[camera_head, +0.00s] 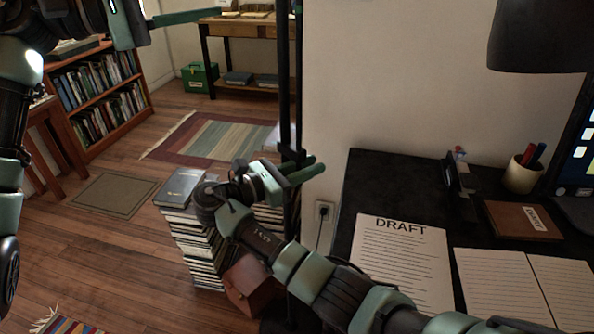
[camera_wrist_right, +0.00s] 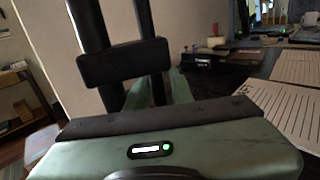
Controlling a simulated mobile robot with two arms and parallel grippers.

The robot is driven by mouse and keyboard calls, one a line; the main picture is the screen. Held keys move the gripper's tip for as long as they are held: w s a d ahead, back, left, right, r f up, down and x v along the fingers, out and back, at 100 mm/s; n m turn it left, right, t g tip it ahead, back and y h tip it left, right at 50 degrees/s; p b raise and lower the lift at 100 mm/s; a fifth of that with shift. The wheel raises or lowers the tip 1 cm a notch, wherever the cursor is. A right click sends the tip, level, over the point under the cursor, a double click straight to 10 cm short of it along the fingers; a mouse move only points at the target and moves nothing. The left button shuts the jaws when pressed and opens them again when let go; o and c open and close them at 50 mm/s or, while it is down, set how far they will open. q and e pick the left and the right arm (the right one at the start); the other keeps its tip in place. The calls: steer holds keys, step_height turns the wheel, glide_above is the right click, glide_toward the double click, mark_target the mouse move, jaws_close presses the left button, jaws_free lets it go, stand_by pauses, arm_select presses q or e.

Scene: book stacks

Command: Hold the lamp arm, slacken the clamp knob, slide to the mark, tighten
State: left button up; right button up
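Two dark, near-vertical bars (camera_head: 284,85) rise out of the top of the head view; I cannot tell whether they are the lamp arm. In the right wrist view a black block (camera_wrist_right: 123,62) crosses the bars. My right gripper (camera_head: 305,170) is at the bars' lower part, its green fingers beside or around them; their gap is unclear. A dark lampshade (camera_head: 540,38) hangs at upper right; its link to the bars is out of view. My left gripper (camera_head: 185,17) is at upper left, away from the bars, its opening unclear. I cannot make out a knob or mark.
A black desk (camera_head: 358,180) at right holds a DRAFT sheet (camera_head: 402,262), a pen cup (camera_head: 522,175) and a brown notebook (camera_head: 522,220). Book stacks (camera_head: 195,235) stand on the floor near my right gripper. A bookcase (camera_head: 105,92) and striped rug (camera_head: 215,137) lie beyond.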

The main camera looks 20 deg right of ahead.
steer(key=shift+d, duration=0.15)
jaws_close()
steer(key=shift+w, duration=0.1)
stand_by(1.2)
steer(key=shift+c, duration=1.4)
jaws_free()
jaws_close()
steer(key=shift+r, duration=0.15)
